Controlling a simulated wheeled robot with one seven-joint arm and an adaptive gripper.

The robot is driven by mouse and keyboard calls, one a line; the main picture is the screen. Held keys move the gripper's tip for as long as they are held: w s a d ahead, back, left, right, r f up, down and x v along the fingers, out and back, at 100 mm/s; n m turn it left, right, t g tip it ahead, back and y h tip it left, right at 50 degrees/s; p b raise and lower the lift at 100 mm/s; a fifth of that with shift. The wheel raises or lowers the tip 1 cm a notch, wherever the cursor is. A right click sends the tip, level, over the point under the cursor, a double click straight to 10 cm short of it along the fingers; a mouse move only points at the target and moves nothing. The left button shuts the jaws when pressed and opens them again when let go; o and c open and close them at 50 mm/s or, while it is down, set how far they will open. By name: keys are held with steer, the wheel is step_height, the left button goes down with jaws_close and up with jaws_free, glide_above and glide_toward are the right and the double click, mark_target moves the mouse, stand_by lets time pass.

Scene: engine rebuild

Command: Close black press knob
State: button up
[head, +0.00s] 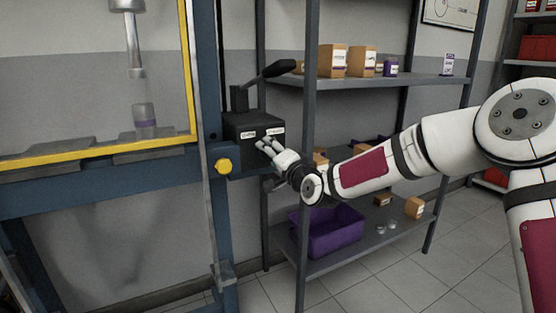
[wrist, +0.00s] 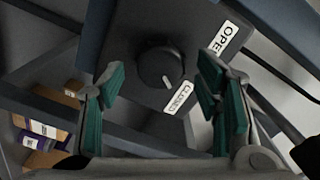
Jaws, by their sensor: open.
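The black press knob (wrist: 160,66) shows in the wrist view as a round knob with a white pointer mark on a dark control box (head: 247,127). Its pointer faces toward the "CLOSED" label (wrist: 178,98); an "OPEN" label (wrist: 226,37) is farther to the upper right. My gripper (head: 266,148) is at the front of the box in the head view, where it hides the knob. In the wrist view my gripper (wrist: 163,92) is open, with its teal-padded fingers on either side of the knob and apart from it. Nothing is held.
A black lever (head: 268,74) rises above the box. The blue press frame (head: 209,110) with a yellow-edged guard (head: 100,150) stands left. A shelf (head: 410,82) with small boxes is behind my arm, with a purple bin (head: 335,235) low down.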

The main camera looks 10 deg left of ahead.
steer(key=v, duration=1.1)
steer(key=shift+s+d, duration=0.2)
steer(key=shift+s, duration=0.05)
